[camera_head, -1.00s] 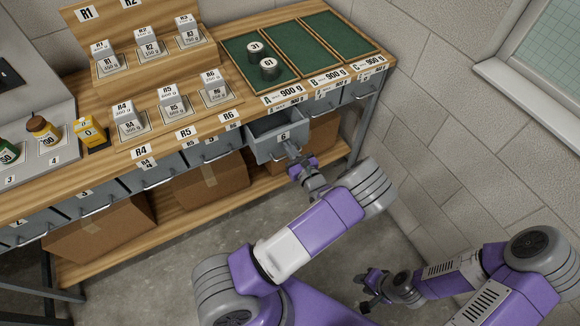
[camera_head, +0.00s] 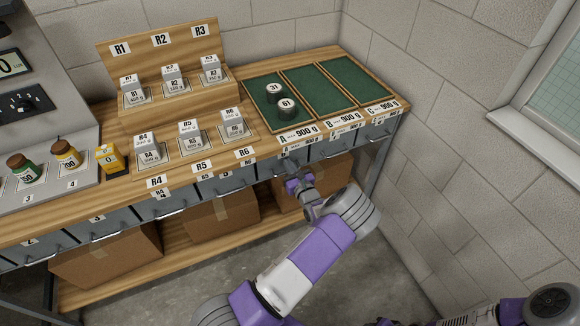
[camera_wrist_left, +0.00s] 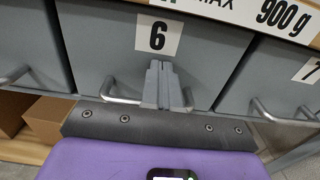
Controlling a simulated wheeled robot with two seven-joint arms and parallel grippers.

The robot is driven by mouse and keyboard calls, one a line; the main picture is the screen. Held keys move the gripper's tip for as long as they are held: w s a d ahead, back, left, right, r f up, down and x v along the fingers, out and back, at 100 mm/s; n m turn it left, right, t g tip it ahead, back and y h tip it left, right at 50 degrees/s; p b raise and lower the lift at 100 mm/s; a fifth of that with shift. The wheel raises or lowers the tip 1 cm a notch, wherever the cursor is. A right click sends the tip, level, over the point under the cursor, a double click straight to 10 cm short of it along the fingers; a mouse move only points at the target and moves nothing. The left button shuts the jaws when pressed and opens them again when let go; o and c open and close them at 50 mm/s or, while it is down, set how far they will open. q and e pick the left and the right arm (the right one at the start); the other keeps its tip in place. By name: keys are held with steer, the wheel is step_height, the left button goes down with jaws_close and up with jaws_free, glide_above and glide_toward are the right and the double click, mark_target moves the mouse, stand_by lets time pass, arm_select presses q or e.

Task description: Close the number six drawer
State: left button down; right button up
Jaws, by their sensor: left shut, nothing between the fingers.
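The number six drawer (camera_wrist_left: 115,55) is a grey drawer front with a white "6" label and a metal bar handle, seen close in the left wrist view. Its front looks level with the neighbouring fronts. In the head view the drawer (camera_head: 268,169) sits under tray A, partly hidden by my gripper. My left gripper (camera_wrist_left: 160,70) is shut and empty, its fingertips at the drawer front just below the label, between the ends of the handle. In the head view the left gripper (camera_head: 290,163) reaches up to the drawer from below. My right gripper is out of view.
Drawer seven (camera_wrist_left: 290,85) is directly right. Green trays (camera_head: 318,92) with two weights stand on the wooden bench above. Cardboard boxes (camera_head: 222,215) fill the shelf below. A block wall (camera_head: 460,130) bounds the right side.

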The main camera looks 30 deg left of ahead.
arm_select(q)
steer(key=shift+w+a+r, duration=0.15)
steer(key=shift+a+r, duration=0.1)
steer(key=shift+r, duration=0.05)
steer(key=p+v, duration=0.3)
steer(key=v, duration=1.1)
steer(key=shift+d+f, duration=0.3)
steer(key=shift+d, duration=0.05)
